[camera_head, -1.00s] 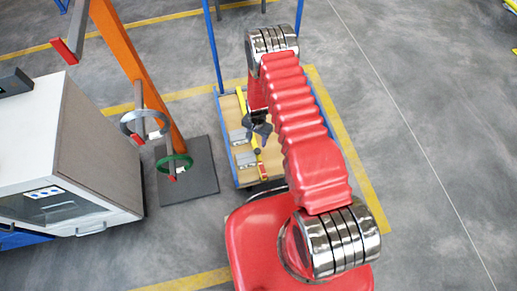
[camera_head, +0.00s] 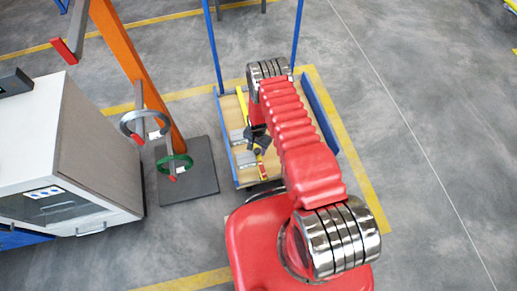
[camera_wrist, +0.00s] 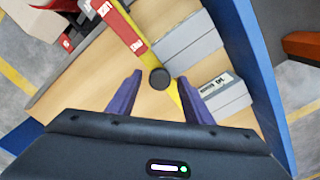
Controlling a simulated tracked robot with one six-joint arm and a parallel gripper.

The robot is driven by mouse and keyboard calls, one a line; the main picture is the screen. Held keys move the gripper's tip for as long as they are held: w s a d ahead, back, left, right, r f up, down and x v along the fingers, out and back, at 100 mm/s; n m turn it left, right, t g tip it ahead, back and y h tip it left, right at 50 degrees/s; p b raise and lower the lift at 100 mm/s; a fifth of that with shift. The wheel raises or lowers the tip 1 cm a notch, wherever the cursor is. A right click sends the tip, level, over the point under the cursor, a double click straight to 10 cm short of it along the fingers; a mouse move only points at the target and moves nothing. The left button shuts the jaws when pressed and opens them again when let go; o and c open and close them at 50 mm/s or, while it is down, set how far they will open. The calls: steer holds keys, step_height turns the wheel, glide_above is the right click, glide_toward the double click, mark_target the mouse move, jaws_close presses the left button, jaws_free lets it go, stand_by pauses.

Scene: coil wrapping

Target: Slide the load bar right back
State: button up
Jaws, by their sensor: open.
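The load bar (camera_head: 241,103) is a yellow bar with red and white marks, lying lengthwise over a wooden-floored cart in the head view. In the wrist view the bar (camera_wrist: 126,32) runs from the top left to between my fingers, with a round black knob (camera_wrist: 159,78) on it. My gripper (camera_wrist: 161,84) is open, its two purple fingers on either side of the knob and apart from it. In the head view my gripper (camera_head: 257,139) is over the middle of the bar and hides part of it.
Grey boxes (camera_wrist: 190,42) lie on the cart floor beside the bar. A blue side wall (camera_wrist: 258,70) edges the cart. In the head view, an orange post (camera_head: 140,75) with hanging rings and a white machine (camera_head: 75,150) stand to the left. Floor to the right is clear.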

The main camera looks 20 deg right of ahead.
steer(key=shift+f, duration=0.15)
steer(key=shift+c, duration=0.7)
jaws_close()
steer(key=shift+d, duration=0.25)
